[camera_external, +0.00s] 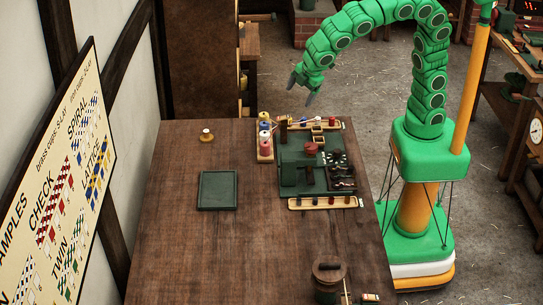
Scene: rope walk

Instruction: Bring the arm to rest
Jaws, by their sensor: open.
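My green segmented arm rises from its base at the right of the table and arches over to the left. My gripper (302,91) hangs at the arm's end, above and beyond the far edge of the wooden table (190,255). Its grey fingers point down. It is open, with nothing seen between the fingers. It is apart from everything on the table.
A green work station (300,178) with small parts stands at the table's right side. Coloured spools (265,143) stand in a rack at its left. A green tray (217,190), a small knob (206,135) and a brown pot (329,275) are on the table. The left part is clear.

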